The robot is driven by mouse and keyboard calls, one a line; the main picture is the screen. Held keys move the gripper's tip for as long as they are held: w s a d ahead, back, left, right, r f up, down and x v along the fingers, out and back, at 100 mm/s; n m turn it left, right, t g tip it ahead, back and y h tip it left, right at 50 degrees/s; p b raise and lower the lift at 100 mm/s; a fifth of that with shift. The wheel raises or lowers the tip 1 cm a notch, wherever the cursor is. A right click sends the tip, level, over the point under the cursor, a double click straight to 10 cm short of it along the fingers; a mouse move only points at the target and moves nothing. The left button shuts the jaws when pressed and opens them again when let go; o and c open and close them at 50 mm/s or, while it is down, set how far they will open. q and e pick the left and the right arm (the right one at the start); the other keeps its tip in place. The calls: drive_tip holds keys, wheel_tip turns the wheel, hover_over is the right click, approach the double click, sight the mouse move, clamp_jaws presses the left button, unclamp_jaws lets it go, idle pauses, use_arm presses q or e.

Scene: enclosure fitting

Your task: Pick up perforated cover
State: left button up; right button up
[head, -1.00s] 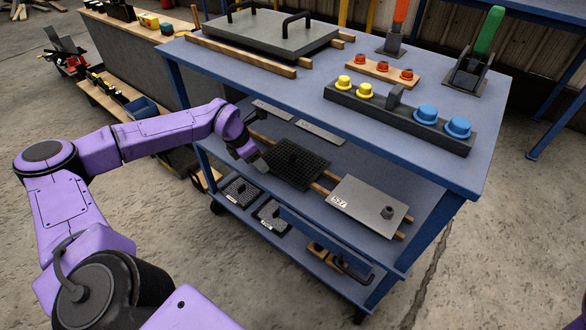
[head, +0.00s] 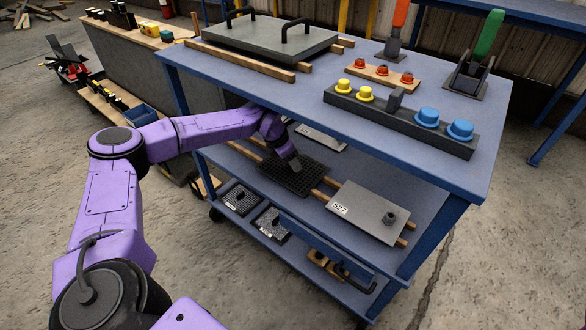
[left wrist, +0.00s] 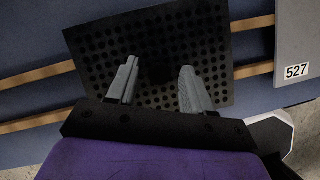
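The perforated cover (head: 292,176) is a black plate with rows of round holes, lying on two wooden strips on the middle shelf of the blue bench. My left gripper (head: 295,165) is over the cover. My right gripper is not in view.
A grey plate with a knob, labelled 527 (head: 365,212), lies to the right on the same wooden strips (head: 320,194). The bench top (head: 270,98) overhangs the shelf and my left arm reaches in under it.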

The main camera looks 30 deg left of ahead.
use_arm(q)
clamp_jaws()
